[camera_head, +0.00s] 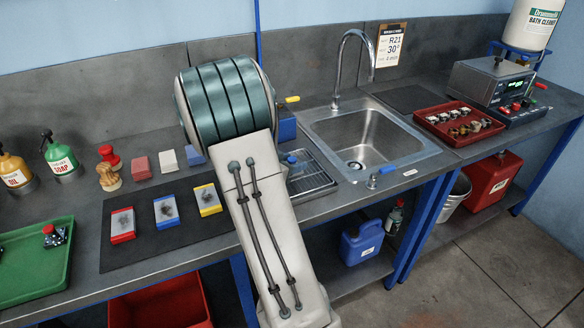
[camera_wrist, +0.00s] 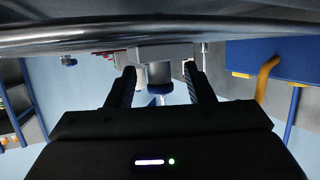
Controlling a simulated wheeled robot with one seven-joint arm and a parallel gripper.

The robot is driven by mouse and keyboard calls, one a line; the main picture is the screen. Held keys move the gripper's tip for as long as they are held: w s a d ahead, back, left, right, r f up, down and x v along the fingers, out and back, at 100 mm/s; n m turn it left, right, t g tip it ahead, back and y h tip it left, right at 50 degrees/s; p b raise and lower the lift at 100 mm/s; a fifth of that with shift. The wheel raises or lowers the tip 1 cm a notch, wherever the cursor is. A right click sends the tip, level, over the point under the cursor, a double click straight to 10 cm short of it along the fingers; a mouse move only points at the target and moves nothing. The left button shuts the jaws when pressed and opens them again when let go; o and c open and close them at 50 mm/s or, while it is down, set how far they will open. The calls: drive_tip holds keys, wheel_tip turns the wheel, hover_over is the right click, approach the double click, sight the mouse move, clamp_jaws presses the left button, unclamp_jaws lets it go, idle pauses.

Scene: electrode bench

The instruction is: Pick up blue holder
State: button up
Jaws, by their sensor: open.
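Blue pieces show in several places, and I cannot tell for sure which is the blue holder. A small blue piece (camera_head: 291,160) stands on the metal draining rack (camera_head: 318,184) left of the sink, partly hidden by my arm. A blue-edged block (camera_head: 167,211) with a dark smudge lies on the black mat (camera_head: 140,252). My gripper (camera_wrist: 161,72) is open in the wrist view and hidden in the head view. A grey cylindrical part (camera_wrist: 159,74) with blue below it appears between the fingers, apparently farther off; contact is not visible.
A curved metal edge (camera_wrist: 150,35) crosses the wrist view very near the fingers. A yellow lever (camera_wrist: 265,76) is to their right. The sink (camera_head: 372,135), its tall tap (camera_head: 341,62) and a red tray (camera_head: 456,139) of small parts are right of my arm.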

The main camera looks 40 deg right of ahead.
drive_tip(key=shift+x, duration=1.25)
clamp_jaws()
